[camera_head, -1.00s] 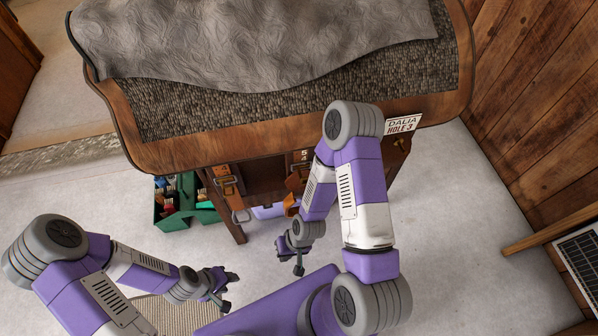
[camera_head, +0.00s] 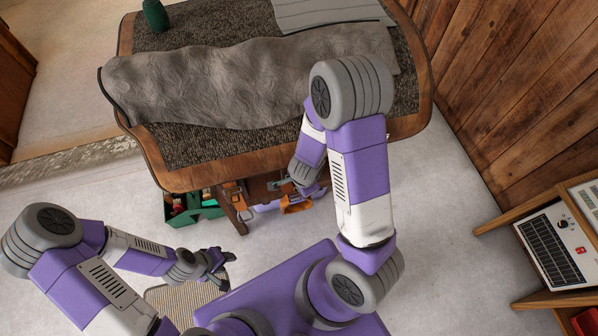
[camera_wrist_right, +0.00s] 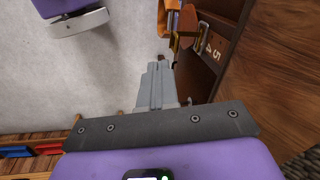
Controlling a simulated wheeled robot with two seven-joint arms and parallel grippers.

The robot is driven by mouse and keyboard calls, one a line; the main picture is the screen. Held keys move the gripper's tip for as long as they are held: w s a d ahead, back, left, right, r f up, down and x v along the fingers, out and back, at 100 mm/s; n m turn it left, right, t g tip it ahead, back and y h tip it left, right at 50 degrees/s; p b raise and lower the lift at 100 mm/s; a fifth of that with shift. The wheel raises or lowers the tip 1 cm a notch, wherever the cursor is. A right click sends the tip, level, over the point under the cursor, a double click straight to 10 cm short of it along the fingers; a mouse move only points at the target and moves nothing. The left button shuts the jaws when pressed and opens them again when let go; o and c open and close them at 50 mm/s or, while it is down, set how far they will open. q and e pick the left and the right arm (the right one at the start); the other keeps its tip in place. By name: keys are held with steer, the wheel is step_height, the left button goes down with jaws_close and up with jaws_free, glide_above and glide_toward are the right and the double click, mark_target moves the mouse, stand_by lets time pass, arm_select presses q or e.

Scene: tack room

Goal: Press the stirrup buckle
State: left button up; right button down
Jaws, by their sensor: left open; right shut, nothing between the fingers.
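A leather strap with a brass buckle (camera_wrist_right: 175,42) hangs beside a brown board marked with numbers in the right wrist view. Its orange strap (camera_wrist_right: 181,20) also shows below the table's front edge in the head view (camera_head: 296,204). I cannot tell for certain which part is the stirrup buckle. Another strap with a buckle (camera_head: 233,188) hangs to its left. My right gripper (camera_wrist_right: 158,68) is shut and empty, its tips just short of the brass buckle, with no clear contact. In the head view my right arm partly hides it. My left gripper (camera_head: 229,270) is open and empty, low over the floor.
The wooden table (camera_head: 170,180) carries a grey blanket (camera_head: 210,85) and a green spool (camera_head: 155,15). A green tool box (camera_head: 190,212) stands on the floor below. A shelf with a panelled device (camera_head: 548,245) is at the right. The floor between is clear.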

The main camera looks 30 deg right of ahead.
arm_select(q)
step_height(320, 180, up, 4)
steer(key=shift+f+p, duration=0.2)
steer(key=shift+p, duration=0.95)
arm_select(e)
steer(key=r+m, duration=0.1)
steer(key=r, duration=0.1)
steer(key=r+m, duration=0.1)
steer(key=r, duration=0.1)
steer(key=w+r+m, duration=0.1)
steer(key=shift+d+r+t, duration=0.3)
steer(key=shift+r, duration=0.1)
steer(key=shift+w+f, duration=0.1)
arm_select(q)
step_height(320, 180, down, 8)
steer(key=b, duration=0.8)
arm_select(e)
steer(key=x, duration=1.3)
steer(key=shift+d+f, duration=0.2)
steer(key=shift+f, duration=0.2)
arm_select(q)
steer(key=shift+f, duration=0.2)
